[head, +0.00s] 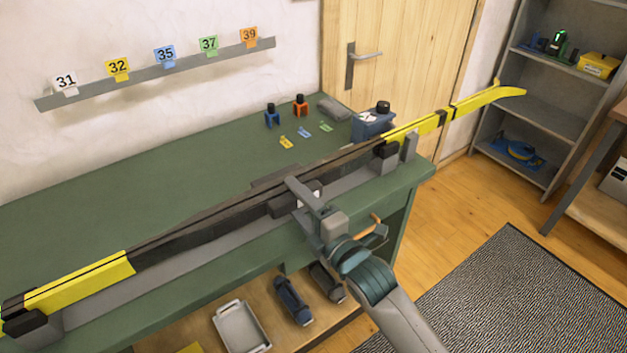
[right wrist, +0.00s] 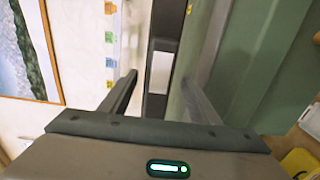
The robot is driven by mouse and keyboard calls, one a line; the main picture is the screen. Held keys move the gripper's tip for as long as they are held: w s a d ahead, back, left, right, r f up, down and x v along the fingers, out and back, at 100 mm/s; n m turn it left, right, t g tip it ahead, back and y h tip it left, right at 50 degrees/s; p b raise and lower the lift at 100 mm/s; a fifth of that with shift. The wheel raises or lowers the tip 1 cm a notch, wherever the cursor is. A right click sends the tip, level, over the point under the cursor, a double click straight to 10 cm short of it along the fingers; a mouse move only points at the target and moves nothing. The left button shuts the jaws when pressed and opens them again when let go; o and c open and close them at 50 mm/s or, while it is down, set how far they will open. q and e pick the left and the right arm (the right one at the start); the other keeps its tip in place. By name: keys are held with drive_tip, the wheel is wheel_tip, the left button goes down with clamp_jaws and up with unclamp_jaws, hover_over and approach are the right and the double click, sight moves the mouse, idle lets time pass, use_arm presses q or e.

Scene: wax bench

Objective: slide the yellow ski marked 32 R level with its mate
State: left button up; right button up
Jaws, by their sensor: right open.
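Two long yellow skis with dark middles appear to lie side by side along the bench; the yellow shows at the near left (head: 80,283) and at the right (head: 415,128). A dark line runs between them, and two tips part at the far right end. I cannot read any 32 R mark or tell which ski carries it. My right gripper (head: 303,188) is at the middle of the skis. In the right wrist view its open fingers (right wrist: 160,88) stand either side of a dark bar with a blank-looking white label (right wrist: 160,72). My left gripper is not in view.
A grey rail with dark holders (head: 385,150) carries the skis on the green bench (head: 130,215). Numbered cards hang on a wall strip (head: 190,73). A shelf (head: 515,105) stands right.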

drive_tip(key=shift+s+d, duration=0.1)
drive_tip(key=shift+s, duration=0.05)
use_arm(q)
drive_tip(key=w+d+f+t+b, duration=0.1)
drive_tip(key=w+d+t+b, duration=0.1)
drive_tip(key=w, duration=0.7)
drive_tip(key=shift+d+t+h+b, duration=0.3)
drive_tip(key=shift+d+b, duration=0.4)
drive_tip(key=shift+b, duration=0.3)
use_arm(e)
drive_tip(key=v, duration=1.7)
drive_tip(key=shift+r, duration=0.2)
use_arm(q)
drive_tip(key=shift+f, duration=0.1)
